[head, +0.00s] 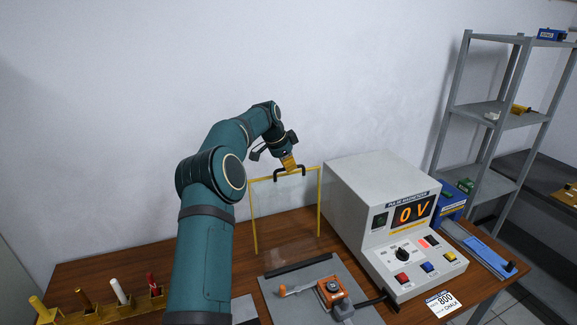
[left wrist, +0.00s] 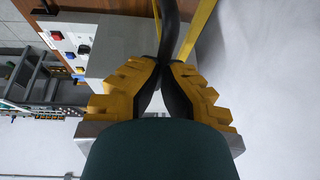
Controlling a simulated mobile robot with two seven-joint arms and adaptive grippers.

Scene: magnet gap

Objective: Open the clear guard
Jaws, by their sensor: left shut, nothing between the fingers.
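The clear guard is a see-through panel in a thin yellow frame (head: 319,203). It stands upright on the table behind a grey plate. A black handle (head: 277,174) sits on its top edge. My left gripper (head: 289,164) is at this handle, its yellow fingers pointing down at it. In the left wrist view, the left gripper's fingertips (left wrist: 163,65) are together right at the black handle (left wrist: 168,30), with nothing gripped between them. Whether they touch the handle is unclear. A yellow frame bar (left wrist: 198,30) runs beside it. My right gripper is out of view.
An orange device (head: 331,291) sits on the grey plate (head: 301,303) before the guard. A white console (head: 345,190) reading 0 V stands close at the right. A rack of rods (head: 110,309) is at front left. Grey shelves (head: 487,110) stand at the right.

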